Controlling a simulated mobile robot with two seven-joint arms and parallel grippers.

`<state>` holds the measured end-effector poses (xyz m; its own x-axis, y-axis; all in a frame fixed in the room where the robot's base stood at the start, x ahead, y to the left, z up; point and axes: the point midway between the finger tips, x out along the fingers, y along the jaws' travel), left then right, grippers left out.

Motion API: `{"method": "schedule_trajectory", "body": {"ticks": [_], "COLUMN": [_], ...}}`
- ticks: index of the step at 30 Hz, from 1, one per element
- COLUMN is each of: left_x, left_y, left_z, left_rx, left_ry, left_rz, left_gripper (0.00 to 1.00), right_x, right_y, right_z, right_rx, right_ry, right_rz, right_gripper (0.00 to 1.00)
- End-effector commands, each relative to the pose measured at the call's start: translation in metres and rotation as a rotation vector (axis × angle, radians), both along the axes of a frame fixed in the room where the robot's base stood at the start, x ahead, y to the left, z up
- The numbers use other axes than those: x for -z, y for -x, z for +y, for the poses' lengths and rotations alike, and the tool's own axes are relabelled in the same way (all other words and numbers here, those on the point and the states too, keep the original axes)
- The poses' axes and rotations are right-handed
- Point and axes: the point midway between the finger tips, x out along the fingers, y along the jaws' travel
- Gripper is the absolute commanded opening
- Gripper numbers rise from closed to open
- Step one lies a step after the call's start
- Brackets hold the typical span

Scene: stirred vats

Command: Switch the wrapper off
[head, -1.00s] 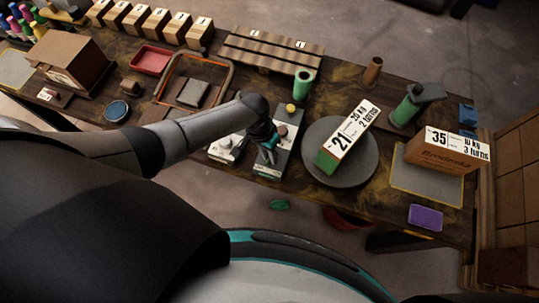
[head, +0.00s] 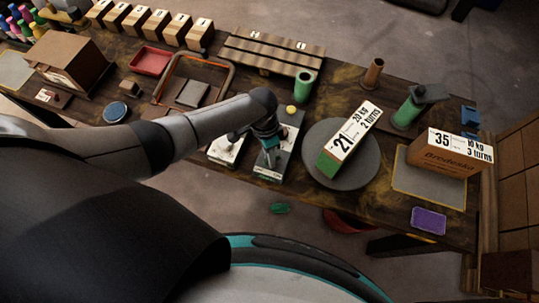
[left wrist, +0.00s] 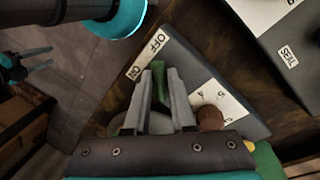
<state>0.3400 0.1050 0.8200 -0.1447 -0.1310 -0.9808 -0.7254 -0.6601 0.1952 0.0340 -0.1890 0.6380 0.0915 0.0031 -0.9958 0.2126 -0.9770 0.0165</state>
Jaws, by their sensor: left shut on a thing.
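The wrapper has a round grey turntable (head: 318,175); a green-sided carton (head: 343,150) marked 21, 20 kg, 2 turns lies on it. Left of it is a dark control box (head: 287,135) with a pale front plate and a yellow button (head: 291,109). In the left wrist view the box shows an OFF/ON label (left wrist: 146,56), a brown knob (left wrist: 209,117) and a numbered scale. My left gripper (head: 268,140) is over this box, shut on a green lever (left wrist: 160,82) beside the label. The fingers hide much of the lever; its setting is unclear. A small two-pronged shape, likely my right gripper (left wrist: 38,58), shows far off.
A second control box (head: 226,150) stands close on the left. A green cup (head: 303,84) is behind. A carton marked 35 (head: 441,155) and a purple pad (head: 428,220) lie on the right. A red tray (head: 151,60) is at the back left.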

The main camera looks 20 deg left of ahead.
Motion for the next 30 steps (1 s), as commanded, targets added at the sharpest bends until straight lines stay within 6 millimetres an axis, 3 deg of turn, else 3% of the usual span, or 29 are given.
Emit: {"method": "schedule_trajectory", "body": {"ticks": [10,11,18,26,30], "left_x": [0.0,0.0,0.0,-0.001,-0.011], "left_y": [0.0,0.0,0.0,0.0,-0.002], "left_z": [-0.002,-0.002,-0.001,0.0,0.001], "left_rx": [0.006,0.006,0.004,0.003,0.002], "left_ry": [0.003,0.003,0.002,0.0,0.0], "left_rz": [0.0,0.0,0.0,0.0,-0.002], "left_gripper": [0.0,0.27,0.53,0.53,0.53], "right_x": [0.0,0.0,0.0,0.0,-0.004], "right_y": [0.0,0.0,0.0,0.0,0.0], "right_z": [0.0,0.0,0.0,0.0,0.0], "right_rx": [0.0,0.0,0.0,0.0,-0.001], "right_ry": [0.0,0.0,0.0,0.0,0.0], "right_rz": [0.0,0.0,0.0,0.0,0.0], "right_gripper": [0.5,0.5,0.5,0.5,0.5]}}
